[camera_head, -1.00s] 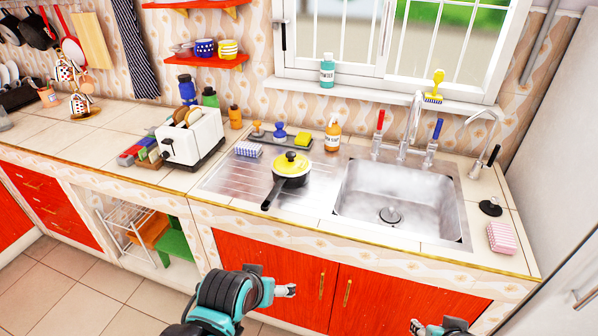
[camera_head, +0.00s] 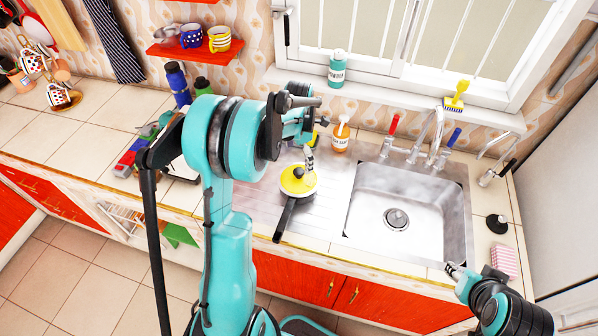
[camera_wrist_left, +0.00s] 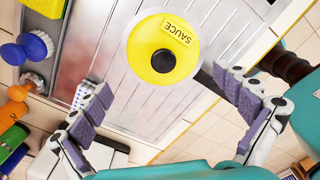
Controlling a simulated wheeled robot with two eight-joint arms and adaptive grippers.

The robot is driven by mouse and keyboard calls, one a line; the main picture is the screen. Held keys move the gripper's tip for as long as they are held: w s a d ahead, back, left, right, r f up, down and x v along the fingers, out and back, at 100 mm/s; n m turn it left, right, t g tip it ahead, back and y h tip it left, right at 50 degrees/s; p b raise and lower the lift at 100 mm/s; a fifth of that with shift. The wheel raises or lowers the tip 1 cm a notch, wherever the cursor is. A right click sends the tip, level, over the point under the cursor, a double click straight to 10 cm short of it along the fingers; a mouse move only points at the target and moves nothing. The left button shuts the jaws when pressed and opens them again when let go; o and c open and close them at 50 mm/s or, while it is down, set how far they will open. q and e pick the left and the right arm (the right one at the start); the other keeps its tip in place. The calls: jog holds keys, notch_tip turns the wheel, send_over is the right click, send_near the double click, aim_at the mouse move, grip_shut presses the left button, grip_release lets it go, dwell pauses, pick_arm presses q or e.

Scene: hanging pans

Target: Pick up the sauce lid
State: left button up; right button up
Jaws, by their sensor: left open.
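In the left wrist view the lid (camera_wrist_left: 142,58) shows the word SAUCE and sits just beyond the fingers, near the upper middle. My left gripper (camera_head: 309,155) hangs above the lid; it is open and empty, its purple-padded fingers (camera_wrist_left: 168,88) spread apart. The pan's handle (camera_wrist_left: 208,80) runs toward the right finger there. My right gripper (camera_head: 455,270) is low at the right by the counter's front edge; its opening is unclear.
The metal sink (camera_head: 398,208) lies right of the pan. An orange soap bottle (camera_head: 340,136) stands behind the pan. A blue brush (camera_wrist_left: 37,45) and yellow sponge (camera_wrist_left: 43,5) are near the lid. My left arm hides much of the toaster and counter in the head view.

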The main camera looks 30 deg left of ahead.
aim_at(299, 172)
pick_arm(q)
jog(key=f, duration=0.4)
jog(key=f+b, duration=0.1)
jog(key=f, duration=0.2)
jog(key=shift+s+d+f, duration=0.1)
jog(key=shift+s+f, duration=0.1)
jog(key=shift+f, duration=0.15)
jog(key=shift+c, duration=0.3)
jog(key=shift+s+r, duration=0.1)
jog(key=c, duration=1.5)
jog(key=shift+s+d, duration=0.1)
jog(key=c, duration=0.5)
jog(key=shift+o, duration=0.2)
